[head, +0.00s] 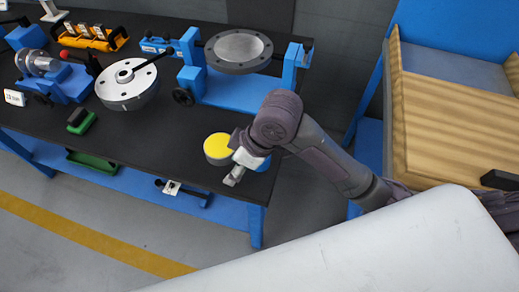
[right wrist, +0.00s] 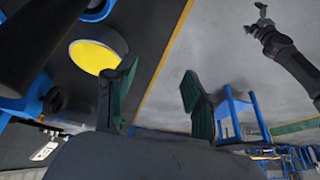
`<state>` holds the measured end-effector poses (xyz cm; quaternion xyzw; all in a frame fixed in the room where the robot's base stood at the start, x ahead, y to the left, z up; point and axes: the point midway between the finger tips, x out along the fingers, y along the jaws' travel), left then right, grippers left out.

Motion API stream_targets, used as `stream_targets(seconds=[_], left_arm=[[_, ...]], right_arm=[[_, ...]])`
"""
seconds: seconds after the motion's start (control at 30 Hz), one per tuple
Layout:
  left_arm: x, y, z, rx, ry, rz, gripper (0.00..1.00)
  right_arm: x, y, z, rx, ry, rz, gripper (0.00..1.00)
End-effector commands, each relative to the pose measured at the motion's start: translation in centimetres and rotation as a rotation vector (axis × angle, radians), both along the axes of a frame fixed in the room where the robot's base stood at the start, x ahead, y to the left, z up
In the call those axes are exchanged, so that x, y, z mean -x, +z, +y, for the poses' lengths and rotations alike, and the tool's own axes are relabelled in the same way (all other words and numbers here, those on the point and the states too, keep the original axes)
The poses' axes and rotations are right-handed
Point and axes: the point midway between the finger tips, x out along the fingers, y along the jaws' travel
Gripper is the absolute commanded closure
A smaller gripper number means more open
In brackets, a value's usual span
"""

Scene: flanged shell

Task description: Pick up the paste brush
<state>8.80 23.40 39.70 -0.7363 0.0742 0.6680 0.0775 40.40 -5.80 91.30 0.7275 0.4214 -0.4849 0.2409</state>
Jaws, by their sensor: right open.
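No clear paste brush stands out. A thin dark rod (head: 152,61) slants over the round grey flanged part (head: 127,85) on the bench; I cannot tell whether it is the brush. A small green and black block (head: 81,120) lies left of it. My right gripper (head: 234,177) is over the bench's front right corner, beside a round tin with a yellow top (head: 218,147). The yellow top also shows in the right wrist view (right wrist: 97,52), beyond the open, empty fingers (right wrist: 160,92). My left gripper (right wrist: 259,16) appears small, over the floor; its jaws are unclear.
A blue fixture (head: 235,92) holds a grey ring flange at the back right of the dark bench (head: 130,140). A blue vise-like device (head: 62,80) and an orange rack (head: 94,38) stand at the left. A wooden surface (head: 450,130) is at right.

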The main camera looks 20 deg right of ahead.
Motion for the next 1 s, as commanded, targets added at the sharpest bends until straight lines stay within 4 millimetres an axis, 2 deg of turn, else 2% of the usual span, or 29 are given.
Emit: stream_targets(seconds=[0.03, 0.17, 0.3, 0.5, 0.6, 0.67, 0.77, 1.0], left_arm=[[0.1, 0.0, 0.0, 0.000, 0.000, 0.002, 0.00], [0.2, -0.1, 0.1, -0.001, 0.000, 0.004, 0.00], [0.2, -0.1, 0.1, -0.002, 0.000, 0.004, 0.00], [0.2, -0.1, 0.1, -0.002, 0.000, 0.005, 0.00], [0.3, -0.1, 0.2, -0.002, 0.000, 0.005, 0.00], [0.3, -0.1, 0.2, -0.002, 0.000, 0.005, 0.00], [0.3, -0.1, 0.2, -0.002, 0.000, 0.005, 0.00], [0.3, -0.1, 0.2, -0.003, 0.000, 0.004, 0.00]], right_arm=[[-1.1, 1.4, -0.2, 0.039, 0.060, -0.014, 0.46], [-2.7, 4.3, -1.1, 0.144, 0.202, 0.000, 0.46], [-4.3, 7.8, -3.4, 0.269, 0.300, 0.032, 0.46], [-5.4, 12.2, -6.5, 0.388, 0.352, 0.083, 0.46], [-5.6, 13.4, -7.3, 0.413, 0.359, 0.099, 0.46], [-5.5, 13.5, -7.6, 0.420, 0.362, 0.106, 0.46], [-5.5, 12.7, -7.7, 0.423, 0.363, 0.111, 0.46], [-5.4, 7.9, -7.6, 0.421, 0.364, 0.111, 0.46]])
